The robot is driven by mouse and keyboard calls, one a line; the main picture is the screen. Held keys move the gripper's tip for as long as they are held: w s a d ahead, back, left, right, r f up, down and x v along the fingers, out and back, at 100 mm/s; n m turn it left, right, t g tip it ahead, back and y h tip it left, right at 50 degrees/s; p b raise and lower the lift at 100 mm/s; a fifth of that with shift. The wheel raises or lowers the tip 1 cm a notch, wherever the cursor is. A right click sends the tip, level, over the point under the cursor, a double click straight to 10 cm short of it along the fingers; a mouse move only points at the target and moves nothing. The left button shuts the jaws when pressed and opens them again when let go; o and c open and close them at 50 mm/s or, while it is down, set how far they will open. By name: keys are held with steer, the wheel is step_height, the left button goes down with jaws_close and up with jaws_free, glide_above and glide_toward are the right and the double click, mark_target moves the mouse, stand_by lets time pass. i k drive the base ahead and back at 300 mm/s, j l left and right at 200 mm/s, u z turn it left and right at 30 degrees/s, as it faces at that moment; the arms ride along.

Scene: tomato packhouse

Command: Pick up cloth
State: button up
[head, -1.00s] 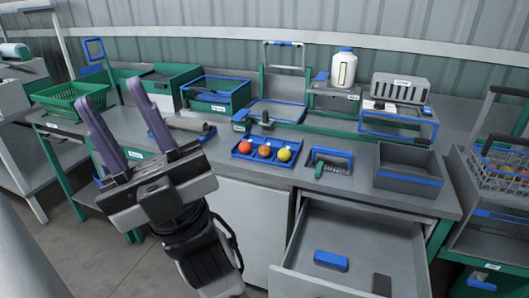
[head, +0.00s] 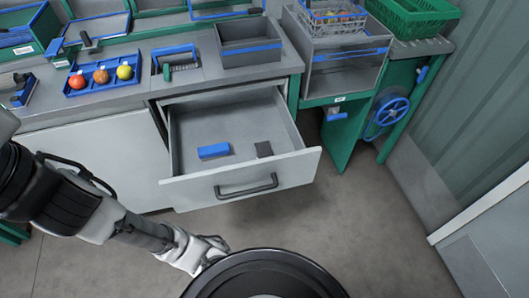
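Nothing in the head view is plainly a cloth. An open drawer (head: 235,175) under the bench holds a blue block-shaped item (head: 213,151) and a small dark grey flat piece (head: 264,149). Either could be a folded cloth, but I cannot tell at this size. The two lie apart on the drawer floor, the blue one to the left. My arm comes in from the left edge, in front of the cabinet.
A blue tray (head: 68,91) with red, orange and yellow fruit stands on the bench (head: 120,106). A grey bin (head: 248,62) stands behind the drawer. A wire basket (head: 300,24), a green crate (head: 452,12) and a blue handwheel (head: 388,111) are to the right. The floor at right is clear.

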mark_target(263, 149)
steer(key=i+j, duration=0.15)
steer(key=j, duration=0.25)
steer(key=i+j, duration=0.15)
steer(key=j, duration=0.2)
steer(key=i+j, duration=0.1)
steer(key=j, duration=0.3)
steer(key=i+j, duration=0.15)
steer(key=j, duration=0.25)
steer(key=i+j, duration=0.15)
steer(key=j, duration=0.25)
steer(key=i+j, duration=0.15)
steer(key=j, duration=0.2)
steer(key=j+z, duration=0.15)
steer(key=z, duration=0.35)
steer(key=j+z, duration=0.2)
steer(key=z, duration=0.25)
steer(key=i+l+z, duration=0.35)
steer(key=i+l, duration=0.05)
steer(key=l, duration=0.05)
